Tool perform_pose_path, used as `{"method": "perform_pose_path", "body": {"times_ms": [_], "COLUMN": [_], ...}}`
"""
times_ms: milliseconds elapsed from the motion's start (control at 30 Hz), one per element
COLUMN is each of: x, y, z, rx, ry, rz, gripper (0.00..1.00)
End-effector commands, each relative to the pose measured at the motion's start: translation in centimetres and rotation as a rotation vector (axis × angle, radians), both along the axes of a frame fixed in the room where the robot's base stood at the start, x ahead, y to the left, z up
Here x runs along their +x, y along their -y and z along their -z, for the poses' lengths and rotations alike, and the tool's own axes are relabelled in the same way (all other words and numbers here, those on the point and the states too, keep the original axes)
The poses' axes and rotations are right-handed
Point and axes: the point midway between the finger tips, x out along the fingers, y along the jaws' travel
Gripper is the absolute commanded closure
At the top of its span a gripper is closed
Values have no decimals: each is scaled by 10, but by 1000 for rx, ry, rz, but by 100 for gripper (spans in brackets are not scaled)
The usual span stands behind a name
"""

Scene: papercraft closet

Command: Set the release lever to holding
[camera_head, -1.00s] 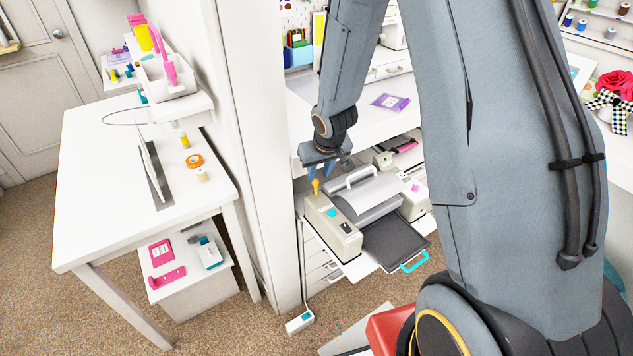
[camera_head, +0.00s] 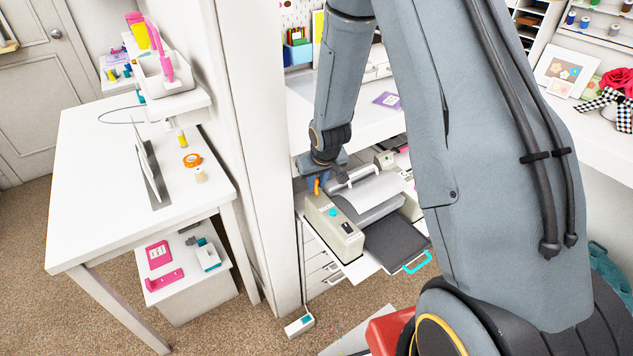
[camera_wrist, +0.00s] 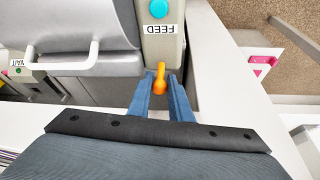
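The orange release lever (camera_wrist: 159,78) stands on the end of the machine's beige side housing, beyond the teal button marked FEED (camera_wrist: 159,8). My gripper (camera_wrist: 161,80) has its two blue fingers apart, one on each side of the lever. A gap seems to show between the lever and each finger. In the head view the lever (camera_head: 317,185) shows just below my gripper (camera_head: 322,180), partly covered by it. The machine (camera_head: 322,222) is beige and grey, with a white handle on its lid. No holding mark is readable.
The machine sits on a pulled-out shelf below a white counter (camera_head: 365,112). A white wall post (camera_head: 250,150) stands close on the left. A dark tray with a teal handle (camera_head: 417,263) sticks out in front. The wrist view shows a white panel (camera_wrist: 222,70) right of the fingers.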

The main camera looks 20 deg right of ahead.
Motion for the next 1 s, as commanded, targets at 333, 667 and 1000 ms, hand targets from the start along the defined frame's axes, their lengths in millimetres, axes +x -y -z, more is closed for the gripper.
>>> {"method": "perform_pose_path", "body": {"times_ms": [333,667,1000], "x": [4,6,6], "y": [-2,-2,-2], "z": [1,0,0], "rx": [-18,-37,-37], "ry": [-54,-114,-113], "rz": [-1,0,0], "gripper": [100,100,72]}}
